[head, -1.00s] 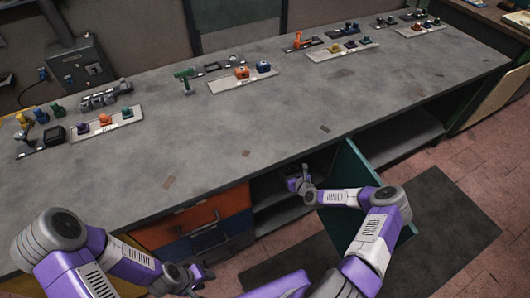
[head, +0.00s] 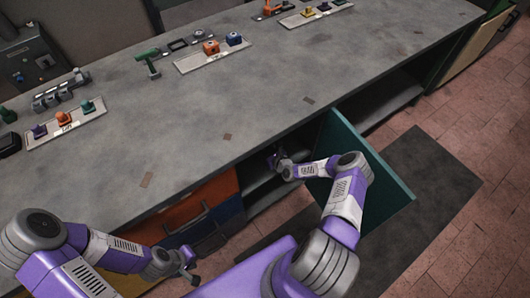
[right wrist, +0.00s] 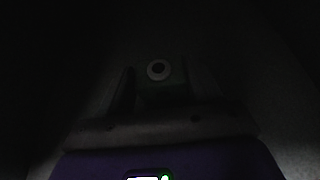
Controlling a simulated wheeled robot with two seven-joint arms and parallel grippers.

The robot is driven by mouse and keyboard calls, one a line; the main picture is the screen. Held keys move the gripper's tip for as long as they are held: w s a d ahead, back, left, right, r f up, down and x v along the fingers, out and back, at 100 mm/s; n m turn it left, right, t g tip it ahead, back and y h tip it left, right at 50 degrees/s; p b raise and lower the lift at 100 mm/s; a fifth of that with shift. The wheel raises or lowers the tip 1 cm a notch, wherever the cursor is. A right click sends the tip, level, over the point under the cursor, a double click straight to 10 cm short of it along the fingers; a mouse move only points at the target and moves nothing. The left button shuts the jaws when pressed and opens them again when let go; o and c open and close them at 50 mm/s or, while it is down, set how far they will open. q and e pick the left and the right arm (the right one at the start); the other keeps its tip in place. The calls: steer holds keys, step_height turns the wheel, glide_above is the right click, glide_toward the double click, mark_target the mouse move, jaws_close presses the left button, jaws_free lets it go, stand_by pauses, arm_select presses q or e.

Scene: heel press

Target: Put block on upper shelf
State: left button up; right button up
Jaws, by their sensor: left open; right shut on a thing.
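The open cabinet under the bench has a shelf (head: 262,181) inside, partly hidden by my right arm. My right gripper (head: 277,158) reaches into the cabinet opening, left of the open green door (head: 356,165). In the very dark right wrist view, the right gripper (right wrist: 160,88) is shut on a dark thing (right wrist: 165,92) with a pale ring just beyond it. It is too dark to tell whether this is the block, and the head view does not show it clearly. My left gripper (head: 187,273) is open and empty in front of the drawers.
The grey bench top (head: 235,110) lies above the cabinet. Orange and blue drawers (head: 200,205) are left of the opening. The green door stands out over a dark floor mat (head: 425,190), close to my right arm. Trays with small parts (head: 212,56) line the bench's back.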

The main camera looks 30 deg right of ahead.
steer(key=shift+f, duration=0.25)
steer(key=shift+f, duration=0.15)
steer(key=o, duration=1.2)
steer(key=shift+s+r, duration=0.3)
steer(key=shift+s, duration=0.05)
steer(key=p+v, duration=0.3)
steer(key=v, duration=0.8)
steer(key=shift+s, duration=0.15)
